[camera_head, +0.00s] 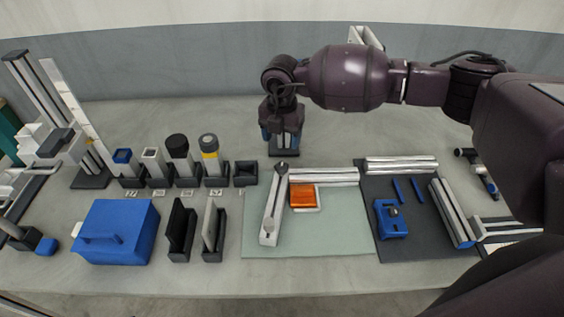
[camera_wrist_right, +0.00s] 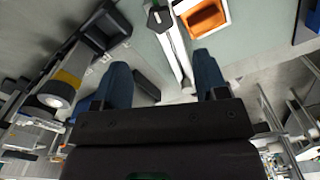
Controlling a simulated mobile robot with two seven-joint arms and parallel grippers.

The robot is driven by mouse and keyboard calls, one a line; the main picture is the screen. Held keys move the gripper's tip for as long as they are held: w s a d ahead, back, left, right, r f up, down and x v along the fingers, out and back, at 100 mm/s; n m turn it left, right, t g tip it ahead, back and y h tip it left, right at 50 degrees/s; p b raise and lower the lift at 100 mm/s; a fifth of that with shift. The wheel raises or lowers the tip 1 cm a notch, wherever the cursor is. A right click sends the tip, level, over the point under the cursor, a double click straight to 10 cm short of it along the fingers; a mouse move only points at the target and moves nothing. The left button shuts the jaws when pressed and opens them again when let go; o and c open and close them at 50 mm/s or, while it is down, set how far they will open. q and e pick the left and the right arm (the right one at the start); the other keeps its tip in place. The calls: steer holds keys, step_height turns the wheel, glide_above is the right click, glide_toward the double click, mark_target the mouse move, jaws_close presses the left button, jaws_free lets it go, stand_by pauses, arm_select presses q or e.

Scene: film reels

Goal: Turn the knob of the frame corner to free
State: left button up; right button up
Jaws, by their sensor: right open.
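The frame corner is where two light aluminium bars meet on a pale green mat (camera_head: 340,240); one bar (camera_head: 272,210) runs toward me and the other (camera_head: 325,175) runs right. A small dark knob (camera_head: 281,168) sits at this corner. In the right wrist view a dark knob-like part (camera_wrist_right: 158,16) shows at the end of a bar, beyond the fingertips. My right gripper (camera_head: 283,138) is above and just behind the corner, pointing down. Its blue fingers are apart and empty in the wrist view (camera_wrist_right: 163,82). The knob's exact setting is too small to tell. My left gripper is out of view.
An orange piece in a white tray (camera_head: 303,197) lies inside the corner. A dark mat (camera_head: 420,240) at right holds a blue block (camera_head: 390,219) and bars. Small holders, a blue box (camera_head: 115,232) and upright dark slabs stand left. A dark open box (camera_head: 245,174) is near the corner.

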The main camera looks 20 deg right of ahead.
mark_target(282, 166)
step_height(282, 166, down, 8)
steer(key=shift+p, duration=0.4)
steer(key=shift+f, duration=0.95)
steer(key=shift+c, duration=0.4)
steer(key=c, duration=0.8)
steer(key=shift+c, duration=0.2)
